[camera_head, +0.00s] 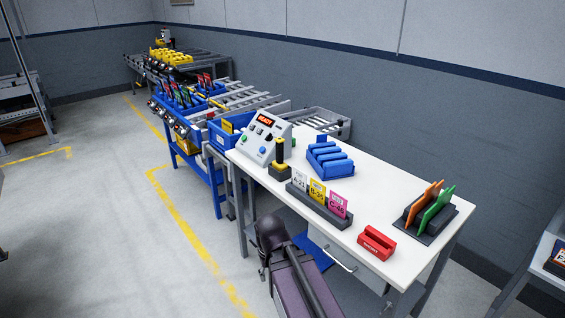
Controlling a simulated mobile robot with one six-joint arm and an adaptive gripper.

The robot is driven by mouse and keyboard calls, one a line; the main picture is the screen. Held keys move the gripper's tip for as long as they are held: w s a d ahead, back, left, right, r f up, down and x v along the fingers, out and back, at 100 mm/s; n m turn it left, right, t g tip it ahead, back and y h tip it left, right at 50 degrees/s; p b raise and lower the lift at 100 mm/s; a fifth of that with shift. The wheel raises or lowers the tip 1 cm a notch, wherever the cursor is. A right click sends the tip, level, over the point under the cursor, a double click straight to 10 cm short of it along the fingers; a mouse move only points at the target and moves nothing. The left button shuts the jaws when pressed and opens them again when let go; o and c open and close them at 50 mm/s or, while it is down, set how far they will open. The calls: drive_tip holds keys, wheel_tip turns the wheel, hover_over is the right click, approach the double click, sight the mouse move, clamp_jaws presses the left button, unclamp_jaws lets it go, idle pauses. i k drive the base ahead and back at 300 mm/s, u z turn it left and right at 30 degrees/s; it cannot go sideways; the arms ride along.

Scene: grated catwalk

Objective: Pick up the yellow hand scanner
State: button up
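A yellow and black upright device (280,168) stands on the white table (376,176), between the grey control box and the card holder. It has a dark handle-like top and a yellow lower part. It is the only thing on this table that looks like the yellow hand scanner, but it is too small to be sure. Part of my arm shows at the bottom centre, in front of the table and apart from the device. My gripper is not in view.
A grey control box (263,139) reading "READY" stands left of the device. Close by are a card holder (318,206), a blue rack (331,162), a red block (376,243) and a dark rack (425,234) with orange and green plates. The table's middle is bare.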

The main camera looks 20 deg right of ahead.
sight(279, 164)
drive_tip(key=u, duration=0.05)
drive_tip(key=i, duration=1)
